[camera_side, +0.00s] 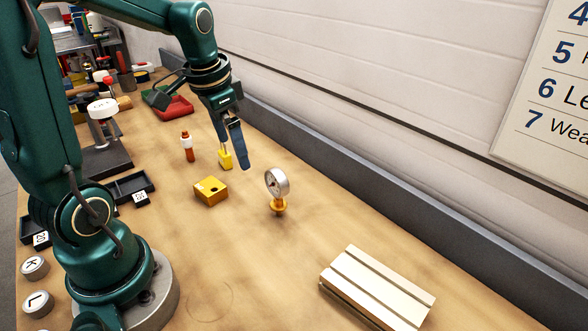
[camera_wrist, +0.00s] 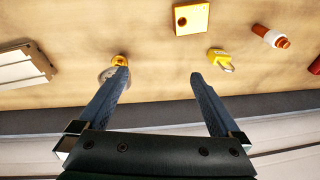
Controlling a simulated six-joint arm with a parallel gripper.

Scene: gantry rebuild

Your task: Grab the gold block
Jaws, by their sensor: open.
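The gold block (camera_side: 210,192) is a squat yellow-gold box with a dark round hole, resting on the wooden bench. In the wrist view the gold block (camera_wrist: 191,19) shows at the top edge, beyond the fingertips and a little right of the middle between them. My gripper (camera_side: 235,157) is open, with its blue fingers pointing down above the bench, behind and to the right of the block in the side view. The open, empty fingers also show in the wrist view (camera_wrist: 159,74). Neither finger touches the block.
A small yellow padlock (camera_side: 226,160) stands near my fingers. A dial gauge (camera_side: 277,184) on a gold base is right of the block. An orange-and-white bottle (camera_side: 188,147) stands behind-left. A slotted metal plate (camera_side: 377,288) lies front right. A grey rail (camera_side: 350,190) borders the bench.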

